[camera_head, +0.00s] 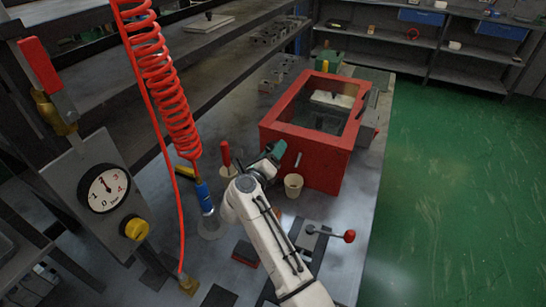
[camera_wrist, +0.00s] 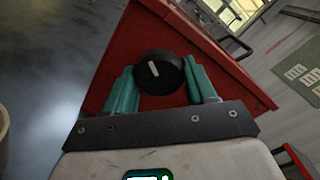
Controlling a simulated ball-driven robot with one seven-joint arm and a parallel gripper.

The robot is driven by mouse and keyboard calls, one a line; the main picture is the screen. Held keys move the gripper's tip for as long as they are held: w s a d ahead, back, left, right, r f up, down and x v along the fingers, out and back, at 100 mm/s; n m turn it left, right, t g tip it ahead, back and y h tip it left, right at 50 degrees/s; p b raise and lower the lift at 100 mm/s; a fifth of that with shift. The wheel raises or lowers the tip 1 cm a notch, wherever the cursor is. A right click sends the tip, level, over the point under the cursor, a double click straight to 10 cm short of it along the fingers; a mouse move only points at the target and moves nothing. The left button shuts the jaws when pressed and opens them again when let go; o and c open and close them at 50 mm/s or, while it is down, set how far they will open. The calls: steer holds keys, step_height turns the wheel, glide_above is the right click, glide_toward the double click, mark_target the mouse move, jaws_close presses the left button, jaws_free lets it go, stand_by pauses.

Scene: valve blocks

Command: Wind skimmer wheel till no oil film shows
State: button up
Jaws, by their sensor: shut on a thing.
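A red open-topped tank (camera_head: 305,143) stands on the bench, with a dark inside (camera_head: 318,118) and a pale piece (camera_head: 332,99) in it. I cannot make out whether an oil film lies there. A round black knob with a white mark (camera_wrist: 159,72) sits on the tank's red wall (camera_wrist: 118,52) in the wrist view; I take it for the skimmer wheel. My gripper (camera_wrist: 160,84) is shut on it, one green finger on each side. In the head view my gripper (camera_head: 274,153) is at the tank's near left side and hides the knob.
A beige cup (camera_head: 293,186) stands close to the tank's near side. A red-handled tool (camera_head: 225,153) and a hanging red coiled hose (camera_head: 163,75) are left of my arm. A red-ball lever (camera_head: 349,236) is at right front. A gauge (camera_head: 103,190) is far left.

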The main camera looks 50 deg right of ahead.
steer(key=shift+f+m+b, duration=0.15)
steer(key=shift+m+b, duration=1.3)
steer(key=shift+m, duration=0.35)
steer(key=shift+f+m+b, duration=0.15)
steer(key=shift+m+b, duration=1.3)
steer(key=shift+m, duration=0.35)
steer(key=o, duration=1)
steer(key=shift+w+r, duration=0.1)
steer(key=shift+r, duration=0.05)
steer(key=b+v, duration=0.1)
steer(key=v, duration=1)
